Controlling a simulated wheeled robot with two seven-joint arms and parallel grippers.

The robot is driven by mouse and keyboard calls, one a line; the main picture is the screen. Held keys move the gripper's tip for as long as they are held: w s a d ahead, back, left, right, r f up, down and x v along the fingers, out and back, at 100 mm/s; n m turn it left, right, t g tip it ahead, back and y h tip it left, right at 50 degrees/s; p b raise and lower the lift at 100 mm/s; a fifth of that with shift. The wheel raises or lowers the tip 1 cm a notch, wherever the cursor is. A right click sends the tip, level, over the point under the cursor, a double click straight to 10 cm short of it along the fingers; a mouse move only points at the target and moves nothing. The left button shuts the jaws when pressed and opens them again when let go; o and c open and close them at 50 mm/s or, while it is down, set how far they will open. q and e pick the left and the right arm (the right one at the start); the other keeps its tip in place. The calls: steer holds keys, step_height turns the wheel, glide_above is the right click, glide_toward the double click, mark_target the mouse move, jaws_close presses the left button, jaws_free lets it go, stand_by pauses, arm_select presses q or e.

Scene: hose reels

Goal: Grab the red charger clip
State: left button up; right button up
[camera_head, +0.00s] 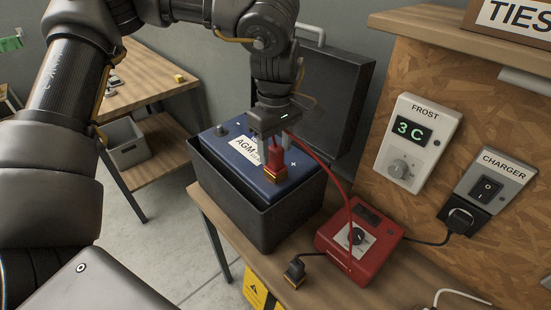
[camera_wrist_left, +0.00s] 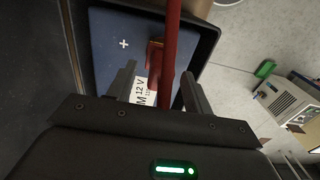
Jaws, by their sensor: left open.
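The red charger clip (camera_head: 276,160) stands upright on the blue AGM battery (camera_head: 235,149), its copper-coloured jaw low on the battery top near the plus mark. A red cable runs from the clip toward the red charger box (camera_head: 359,238). My left gripper (camera_head: 275,143) points down right over the clip, fingers open. In the left wrist view the clip (camera_wrist_left: 170,45) shows between the two open fingers (camera_wrist_left: 157,80), nearer the right one. I cannot tell whether a finger touches it. My right gripper is not in view.
The battery sits in a black box (camera_head: 258,222) with its lid (camera_head: 338,95) raised behind. A second, dark clip (camera_head: 294,273) lies at the bench front. A panel with the FROST unit (camera_head: 418,143) and CHARGER switch (camera_head: 494,181) stands at right.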

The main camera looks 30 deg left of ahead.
arm_select(q)
steer(key=shift+f, duration=0.2)
jaws_close()
steer(key=shift+r, duration=0.1)
steer(key=shift+r, duration=0.45)
step_height(320, 180, up, 2)
steer(key=shift+d+r+b, duration=0.1)
steer(key=shift+r+b, duration=0.05)
steer(key=shift+b, duration=0.2)
steer(key=s+d+r+b, duration=0.3)
steer(key=s+r, duration=0.6)
steer(key=s, duration=0.4)
steer(key=shift+s+d+r, duration=0.25)
steer(key=shift+d+r, duration=0.1)
steer(key=shift+d, duration=0.15)
